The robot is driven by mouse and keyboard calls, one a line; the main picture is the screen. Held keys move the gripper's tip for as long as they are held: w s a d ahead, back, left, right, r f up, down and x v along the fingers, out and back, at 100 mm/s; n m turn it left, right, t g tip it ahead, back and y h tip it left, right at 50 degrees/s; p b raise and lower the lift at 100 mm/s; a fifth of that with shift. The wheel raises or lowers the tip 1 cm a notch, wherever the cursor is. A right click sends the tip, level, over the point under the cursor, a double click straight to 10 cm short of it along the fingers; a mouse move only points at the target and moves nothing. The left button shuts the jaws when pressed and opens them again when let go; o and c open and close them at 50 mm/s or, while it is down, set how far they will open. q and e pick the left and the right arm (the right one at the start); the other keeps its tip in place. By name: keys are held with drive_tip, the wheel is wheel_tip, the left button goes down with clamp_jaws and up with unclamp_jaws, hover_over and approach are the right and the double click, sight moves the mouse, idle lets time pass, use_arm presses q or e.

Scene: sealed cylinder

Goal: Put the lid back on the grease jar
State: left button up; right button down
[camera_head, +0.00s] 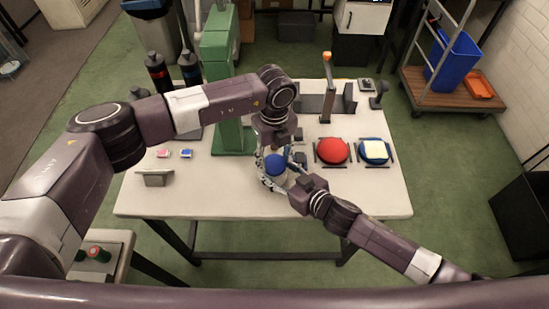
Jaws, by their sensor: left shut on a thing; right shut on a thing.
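The blue lid (274,162) shows as a round cap over the pale grease jar (279,178), near the middle of the table. Whether the lid is seated or just above the rim is too small to tell. My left gripper (268,160) comes down from behind and is shut, seemingly on the lid. My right gripper (284,182) reaches in from the front right and is shut, seemingly on the jar. The fingers of both crowd around the jar and hide much of its side.
On the white table (210,199), a green press (220,80) stands behind left. An orange-topped post (328,85) stands behind. The front left is mostly clear.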

use_arm(q)
drive_tip(key=o, duration=1.3)
drive_tip(key=shift+r, duration=2.3)
drive_tip(key=shift+c, duration=0.3)
